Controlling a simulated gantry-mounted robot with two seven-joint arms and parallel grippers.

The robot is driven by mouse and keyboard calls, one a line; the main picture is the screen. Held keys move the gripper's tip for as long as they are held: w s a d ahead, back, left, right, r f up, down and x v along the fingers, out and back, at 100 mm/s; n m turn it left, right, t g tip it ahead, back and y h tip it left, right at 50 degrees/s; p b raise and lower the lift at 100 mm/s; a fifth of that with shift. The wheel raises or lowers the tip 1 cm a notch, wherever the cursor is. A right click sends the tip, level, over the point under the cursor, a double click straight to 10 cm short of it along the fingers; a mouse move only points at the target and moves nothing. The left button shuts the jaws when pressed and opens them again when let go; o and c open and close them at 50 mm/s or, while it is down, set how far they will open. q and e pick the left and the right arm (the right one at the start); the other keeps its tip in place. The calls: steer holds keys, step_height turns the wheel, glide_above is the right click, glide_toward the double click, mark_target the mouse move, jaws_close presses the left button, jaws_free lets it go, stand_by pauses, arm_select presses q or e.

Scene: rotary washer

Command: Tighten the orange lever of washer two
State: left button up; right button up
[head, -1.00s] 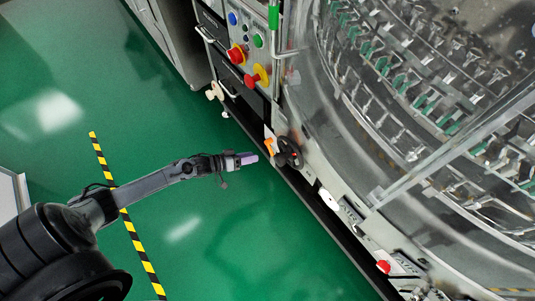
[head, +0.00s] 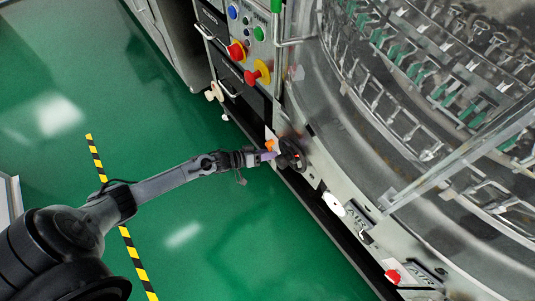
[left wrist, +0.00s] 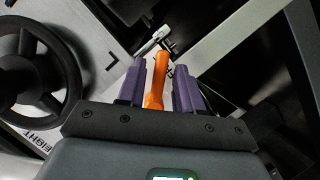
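The orange lever (head: 269,145) is on the lower front panel of the washer, beside a black handwheel (head: 291,154). In the left wrist view the orange lever (left wrist: 157,80) stands between the two purple fingers of my left gripper (left wrist: 159,85), with the black handwheel (left wrist: 38,75) at the left. The fingers are apart, with a visible gap on the lever's right; contact on its left is hard to tell. In the head view my left gripper (head: 268,155) reaches the panel right at the lever. My right gripper is not in view.
The washer's glass cover (head: 440,170) with metal racks fills the right side. Red and yellow knobs (head: 257,72) sit on the control panel above. A white knob (head: 333,203) and a red button (head: 392,276) are lower right. The green floor at left is open.

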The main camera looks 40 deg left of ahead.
arm_select(q)
jaws_close()
steer(key=shift+w+a+r+m+t+y+p, duration=0.1)
steer(key=shift+w+a+m+t+y+p, duration=0.2)
steer(key=shift+a+m+y+p, duration=0.9)
steer(key=shift+w+a+r+m+t+y+p, duration=0.1)
steer(key=shift+a+m+t+y+p, duration=0.25)
steer(key=shift+m+y+p, duration=1.65)
steer(key=shift+w+a+m+t+y+p, duration=0.15)
steer(key=shift+a+m+t+y+p, duration=0.4)
steer(key=shift+m, duration=2.05)
steer(key=shift+a, duration=0.15)
steer(key=shift+o, duration=0.9)
jaws_free()
